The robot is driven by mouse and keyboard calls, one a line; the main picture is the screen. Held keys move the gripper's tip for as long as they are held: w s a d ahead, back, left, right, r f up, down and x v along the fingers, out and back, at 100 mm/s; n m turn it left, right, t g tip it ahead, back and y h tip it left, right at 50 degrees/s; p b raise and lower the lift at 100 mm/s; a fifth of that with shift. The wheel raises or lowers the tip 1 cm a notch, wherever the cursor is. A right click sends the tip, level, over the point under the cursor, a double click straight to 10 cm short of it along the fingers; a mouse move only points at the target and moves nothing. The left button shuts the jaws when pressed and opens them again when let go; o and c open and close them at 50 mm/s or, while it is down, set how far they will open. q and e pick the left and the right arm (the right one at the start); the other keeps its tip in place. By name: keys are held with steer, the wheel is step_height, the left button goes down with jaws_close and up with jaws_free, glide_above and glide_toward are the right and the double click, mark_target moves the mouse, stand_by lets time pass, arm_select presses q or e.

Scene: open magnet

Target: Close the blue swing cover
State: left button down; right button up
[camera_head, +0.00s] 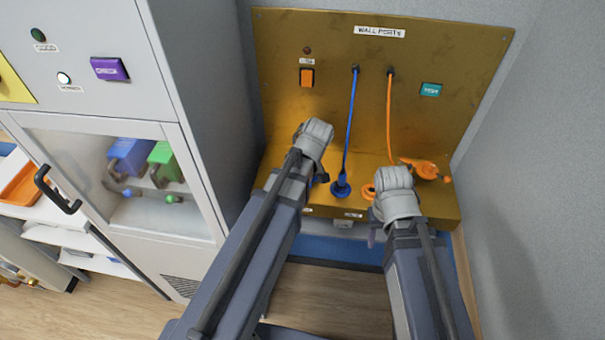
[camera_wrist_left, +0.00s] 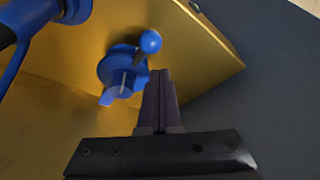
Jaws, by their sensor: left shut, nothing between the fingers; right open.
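The blue swing cover (camera_wrist_left: 122,72) shows in the left wrist view as a round blue piece with a blue ball (camera_wrist_left: 150,41) on a short arm, against the brass panel. How far it is swung is unclear. My left gripper (camera_wrist_left: 160,75) is shut and empty, its fingertips just right of the cover and below the ball; contact cannot be told. In the head view my left wrist hides most of the cover. My right gripper (camera_head: 372,235) is open, low in front of the brass ledge, partly hidden by its own wrist.
A blue plug (camera_head: 341,188) with a blue cable stands on the brass ledge (camera_head: 437,207), between my wrists. An orange cable (camera_head: 389,115) and an orange fitting (camera_head: 425,170) are near my right wrist. A grey cabinet (camera_head: 205,90) stands left; a grey wall (camera_head: 540,200) bounds the right.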

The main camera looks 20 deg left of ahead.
arm_select(q)
steer(key=shift+w+a+r+p, duration=0.2)
steer(key=shift+a+r+p, duration=0.25)
steer(key=shift+w+a+r+p, duration=0.2)
steer(key=shift+a+r+p, duration=0.2)
steer(key=shift+a+r, duration=0.05)
steer(key=p+v, duration=0.8)
steer(key=shift+w+d+r, duration=0.2)
steer(key=shift+d, duration=0.25)
steer(key=shift+f, duration=0.1)
steer(key=s+d+f+m+g+h+b, duration=0.2)
steer(key=s+d+f+m+b, duration=1)
steer(key=s+f+m+b, duration=0.1)
step_height(320, 180, down, 3)
steer(key=shift+s+d+r+m+g+b, duration=0.15)
steer(key=shift+s+d+m+g+b, duration=0.25)
steer(key=shift+b, duration=0.5)
steer(key=shift+w+a, duration=0.15)
steer(key=shift+a, duration=0.05)
